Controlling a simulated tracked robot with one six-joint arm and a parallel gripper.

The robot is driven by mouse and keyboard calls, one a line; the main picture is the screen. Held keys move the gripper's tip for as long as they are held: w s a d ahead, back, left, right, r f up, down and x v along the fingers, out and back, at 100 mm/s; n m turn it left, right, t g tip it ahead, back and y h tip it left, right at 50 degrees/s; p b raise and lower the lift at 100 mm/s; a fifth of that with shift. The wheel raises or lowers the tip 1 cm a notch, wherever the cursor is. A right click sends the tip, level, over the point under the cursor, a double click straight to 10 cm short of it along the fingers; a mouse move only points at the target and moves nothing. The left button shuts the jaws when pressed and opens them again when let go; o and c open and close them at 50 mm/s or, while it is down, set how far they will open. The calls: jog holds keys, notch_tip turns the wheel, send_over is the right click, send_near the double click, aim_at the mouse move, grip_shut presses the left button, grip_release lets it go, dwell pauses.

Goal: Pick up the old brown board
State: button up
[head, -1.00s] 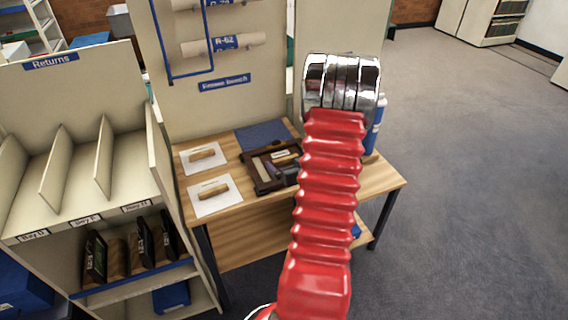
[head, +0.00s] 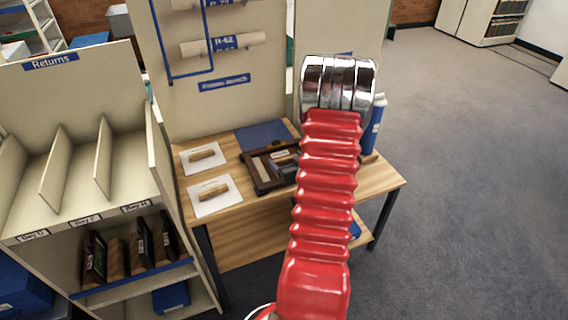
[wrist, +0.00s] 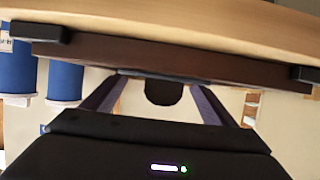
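A dark brown wooden frame-like board (head: 251,176) lies on the wooden bench in the head view, left of my arm, with lighter pieces inside its rim. In the wrist view a long brown slab (wrist: 160,58) spans the picture along the bench top, with a black block near each end. I cannot tell for sure whether this slab is the old brown board or the rim of the frame. My gripper (wrist: 158,84) is close to the slab, its two fingers apart with a gap between them. Contact cannot be made out. My arm hides the frame's right part in the head view.
Two white sheets with tan-handled tools (head: 213,195) lie left of the frame, and a blue mat (head: 262,135) behind it. A blue bottle (head: 373,128) stands right of my arm. The Returns shelf (head: 105,215) stands at the left. Open carpet (head: 470,190) is at the right.

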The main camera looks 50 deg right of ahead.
jog(key=c, duration=0.6)
jog(key=shift+r, duration=0.15)
notch_tip(320, 180, up, 10)
dwell(0.6)
dwell(0.4)
